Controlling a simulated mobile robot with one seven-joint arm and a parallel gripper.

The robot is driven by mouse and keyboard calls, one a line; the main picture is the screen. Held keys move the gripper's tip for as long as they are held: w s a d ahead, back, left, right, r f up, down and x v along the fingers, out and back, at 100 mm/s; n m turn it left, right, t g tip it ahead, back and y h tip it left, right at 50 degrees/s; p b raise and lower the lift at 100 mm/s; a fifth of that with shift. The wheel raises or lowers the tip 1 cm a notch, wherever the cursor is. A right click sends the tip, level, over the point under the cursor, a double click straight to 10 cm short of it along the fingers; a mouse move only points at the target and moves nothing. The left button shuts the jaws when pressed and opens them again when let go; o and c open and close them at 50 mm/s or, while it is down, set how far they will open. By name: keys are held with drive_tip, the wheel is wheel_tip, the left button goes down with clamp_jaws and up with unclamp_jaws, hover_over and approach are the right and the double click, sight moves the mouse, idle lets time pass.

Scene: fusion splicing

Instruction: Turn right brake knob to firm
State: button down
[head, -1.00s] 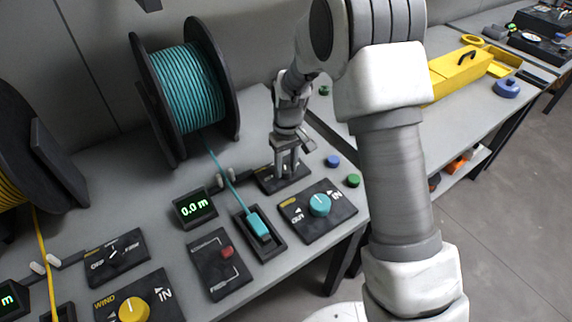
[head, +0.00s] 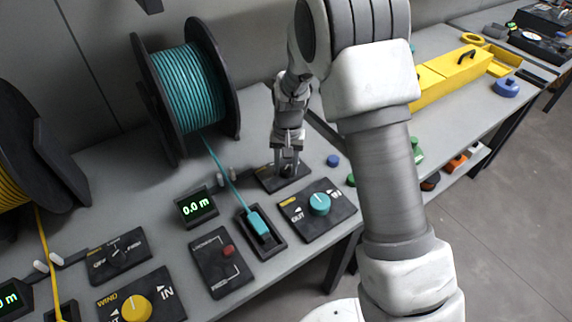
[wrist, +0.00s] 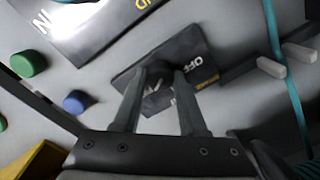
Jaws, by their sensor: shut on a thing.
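The right brake panel (head: 268,181) is a small dark plate on the bench beside the teal spool. My gripper (head: 287,172) points down over it, its fingers at the knob. In the wrist view, the panel (wrist: 205,62) has partly hidden white lettering, with "OFF" legible. The dark brake knob (wrist: 156,84) sits between the two fingertips of my gripper (wrist: 160,82), which is shut on it. The knob's pointer and exact setting are hidden by the fingers.
The teal winding knob (head: 319,204) sits in front. A teal spool (head: 190,88) stands to the left, its cable running to a slot (head: 262,236). A blue cap (head: 333,160) lies to the right. A similar left brake panel (head: 118,255) sits at lower left.

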sight(288, 169)
idle(0.4)
drive_tip(key=shift+c, duration=2.3)
unclamp_jaws()
drive_tip(key=shift+r, duration=0.1)
wheel_tip(288, 169, up, 17)
drive_tip(key=p, duration=0.2)
drive_tip(key=shift+d+r, duration=0.15)
drive_tip(key=shift+d, duration=0.15)
